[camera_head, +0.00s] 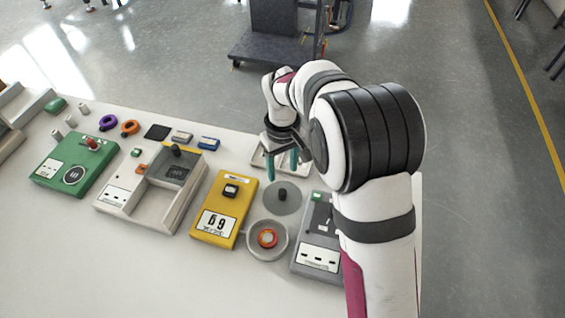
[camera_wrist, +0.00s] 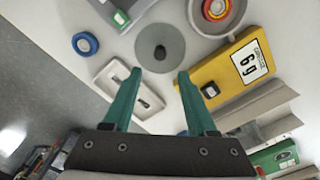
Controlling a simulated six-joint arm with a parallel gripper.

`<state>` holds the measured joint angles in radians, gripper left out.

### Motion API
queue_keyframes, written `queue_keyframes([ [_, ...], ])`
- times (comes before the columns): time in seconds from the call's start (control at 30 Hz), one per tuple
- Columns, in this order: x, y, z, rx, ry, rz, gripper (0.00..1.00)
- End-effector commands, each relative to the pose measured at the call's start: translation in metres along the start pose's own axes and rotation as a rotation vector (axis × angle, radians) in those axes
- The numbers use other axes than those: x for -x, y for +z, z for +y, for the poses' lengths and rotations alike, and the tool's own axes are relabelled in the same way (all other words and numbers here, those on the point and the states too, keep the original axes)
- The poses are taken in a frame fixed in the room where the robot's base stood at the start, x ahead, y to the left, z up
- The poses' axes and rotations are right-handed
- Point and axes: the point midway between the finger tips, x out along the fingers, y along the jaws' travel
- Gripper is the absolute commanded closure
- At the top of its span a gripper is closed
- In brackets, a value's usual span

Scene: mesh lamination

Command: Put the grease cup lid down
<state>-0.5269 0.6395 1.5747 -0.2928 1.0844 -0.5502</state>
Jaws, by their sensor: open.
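The grease cup lid is a flat grey disc with a dark knob (camera_head: 282,197); it lies flat on the white table. It also shows in the wrist view (camera_wrist: 174,38), just beyond my fingertips. The grease cup, a round grey dish holding an orange-red ring (camera_head: 267,238), stands beside it; in the wrist view the cup (camera_wrist: 215,12) is cut by the top edge. My gripper (camera_head: 282,172) has teal fingers spread apart with nothing between them. In the wrist view the gripper (camera_wrist: 159,73) is near the lid's edge and does not hold its knob.
A white tray (camera_wrist: 108,78) with a small dark part lies under my fingers. A yellow box (camera_head: 208,208) stands left of the cup, a grey device (camera_head: 312,255) right of it. The front table area is clear.

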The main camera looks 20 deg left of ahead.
Motion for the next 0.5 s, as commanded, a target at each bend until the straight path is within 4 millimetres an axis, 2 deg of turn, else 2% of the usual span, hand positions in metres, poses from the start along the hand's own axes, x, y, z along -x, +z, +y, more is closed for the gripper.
queue_keyframes([
  [0.1, 0.017, 0.0, 0.0, 0.0, 0.001, 0.001, 0.42],
  [0.27, 0.023, 0.0, 0.0, -0.001, 0.0, 0.0, 0.42],
  [0.33, 0.031, 0.009, 0.004, -0.036, -0.003, 0.002, 0.42],
  [0.37, 0.039, 0.018, 0.008, -0.073, -0.007, 0.003, 0.42],
  [0.43, 0.067, 0.056, 0.019, -0.222, -0.023, 0.008, 0.42],
  [0.47, 0.08, 0.079, 0.023, -0.307, -0.033, 0.009, 0.42],
  [0.5, 0.096, 0.114, 0.026, -0.432, -0.048, 0.01, 0.42],
])
